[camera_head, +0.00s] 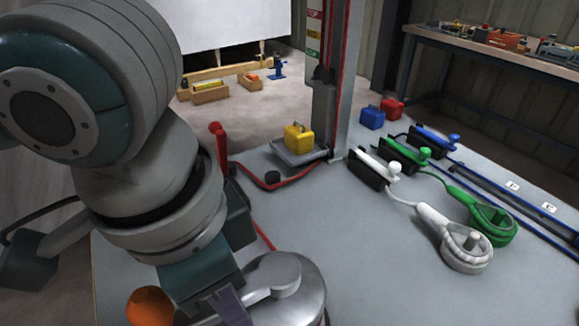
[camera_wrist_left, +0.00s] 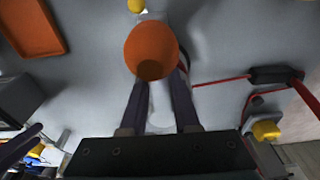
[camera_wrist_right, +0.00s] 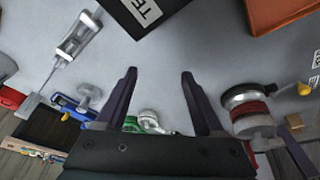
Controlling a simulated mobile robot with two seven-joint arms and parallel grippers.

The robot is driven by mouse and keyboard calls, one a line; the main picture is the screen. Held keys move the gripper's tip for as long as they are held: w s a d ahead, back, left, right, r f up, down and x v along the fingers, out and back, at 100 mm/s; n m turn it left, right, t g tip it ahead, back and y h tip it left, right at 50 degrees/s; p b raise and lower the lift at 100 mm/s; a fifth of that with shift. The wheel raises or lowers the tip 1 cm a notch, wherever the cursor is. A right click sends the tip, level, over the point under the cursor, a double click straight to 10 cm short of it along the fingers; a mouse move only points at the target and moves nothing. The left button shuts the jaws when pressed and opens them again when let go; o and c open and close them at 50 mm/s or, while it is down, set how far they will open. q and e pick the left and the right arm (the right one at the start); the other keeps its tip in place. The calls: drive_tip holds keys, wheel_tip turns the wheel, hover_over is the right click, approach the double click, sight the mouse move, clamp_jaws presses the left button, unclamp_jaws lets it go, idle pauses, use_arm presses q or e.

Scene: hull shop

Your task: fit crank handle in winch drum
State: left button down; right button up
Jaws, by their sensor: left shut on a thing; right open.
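The crank handle shows its orange knob (camera_head: 150,306) and grey arm (camera_head: 252,300) in the head view. My left gripper (camera_wrist_left: 160,88) is shut on the crank's pale bar, with the orange knob (camera_wrist_left: 151,50) just beyond its fingertips. The crank's rounded hub end lies over the top of the silver winch drum (camera_head: 303,300). I cannot tell whether it is seated or only above it. In the right wrist view the winch drum (camera_wrist_right: 247,96) stands at right, with red rope around it. My right gripper (camera_wrist_right: 158,72) is open and empty, apart from the drum.
White (camera_head: 467,249) and green (camera_head: 493,219) rope coils and several clutches lie at right. An orange tray (camera_wrist_left: 30,27) lies at the left wrist view's corner. The bench middle is clear.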

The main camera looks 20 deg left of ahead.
use_arm(q)
drive_tip(key=shift+c, duration=0.8)
unclamp_jaws()
wheel_tip(320, 180, up, 8)
drive_tip(key=p, duration=1)
idle(0.5)
